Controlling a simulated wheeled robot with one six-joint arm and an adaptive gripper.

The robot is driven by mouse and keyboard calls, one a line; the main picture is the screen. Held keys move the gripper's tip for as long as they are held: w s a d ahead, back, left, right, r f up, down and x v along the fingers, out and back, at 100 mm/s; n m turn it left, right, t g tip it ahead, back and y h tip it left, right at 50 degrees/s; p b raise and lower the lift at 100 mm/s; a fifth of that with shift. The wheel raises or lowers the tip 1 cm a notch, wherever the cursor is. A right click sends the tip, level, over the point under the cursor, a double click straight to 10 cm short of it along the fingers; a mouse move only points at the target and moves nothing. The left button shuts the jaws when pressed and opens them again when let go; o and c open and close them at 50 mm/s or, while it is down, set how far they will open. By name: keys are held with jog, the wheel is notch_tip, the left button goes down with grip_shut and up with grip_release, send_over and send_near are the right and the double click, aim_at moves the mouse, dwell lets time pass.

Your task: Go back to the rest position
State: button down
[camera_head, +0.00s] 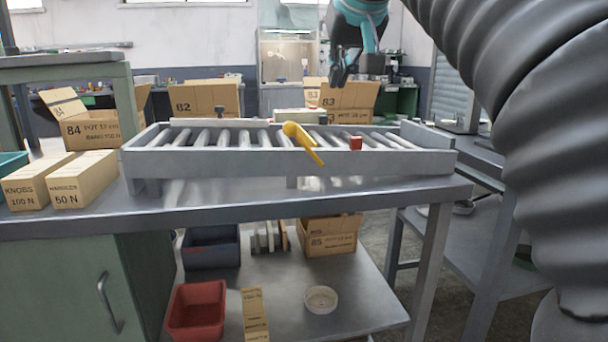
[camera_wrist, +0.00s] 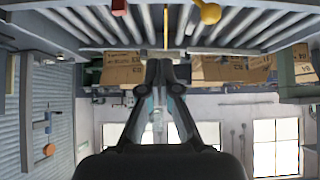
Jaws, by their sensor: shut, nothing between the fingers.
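My gripper (camera_head: 341,76) hangs at the top of the head view, raised above and beyond the roller rack (camera_head: 215,162). Its dark fingers are shut and empty. In the wrist view the fingertips (camera_wrist: 161,66) meet, with nothing between them. A yellow object with a round end and a long handle (camera_head: 306,143) lies on the rack, its handle sticking out over the front rail. A red block (camera_head: 356,143) sits on the rack to its right. In the wrist view the rack appears at the top, apart from the fingers.
Labelled cardboard boxes stand behind the rack, such as box 82 (camera_head: 205,99) and box 84 (camera_head: 92,122). Two cartons (camera_head: 84,180) stand left of the rack. A lower shelf (camera_head: 368,290) holds a red bin (camera_head: 196,312) and a white bowl (camera_head: 321,299). Air around my gripper looks free.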

jog(key=s+d+f+g, duration=0.1)
jog(key=s+d+f, duration=0.2)
jog(key=s+f, duration=0.4)
jog(key=s+d+f+m+g+h, duration=0.1)
jog(key=s+d+f, duration=0.2)
jog(key=s+f, duration=0.5)
jog(key=s+d+f+m+g, duration=0.1)
jog(key=s+d+f, duration=0.3)
jog(key=f, duration=2.1)
jog(key=s, duration=0.4)
jog(key=shift+s+f+h, duration=0.15)
jog(key=shift+f+h, duration=0.15)
jog(key=shift+h, duration=0.1)
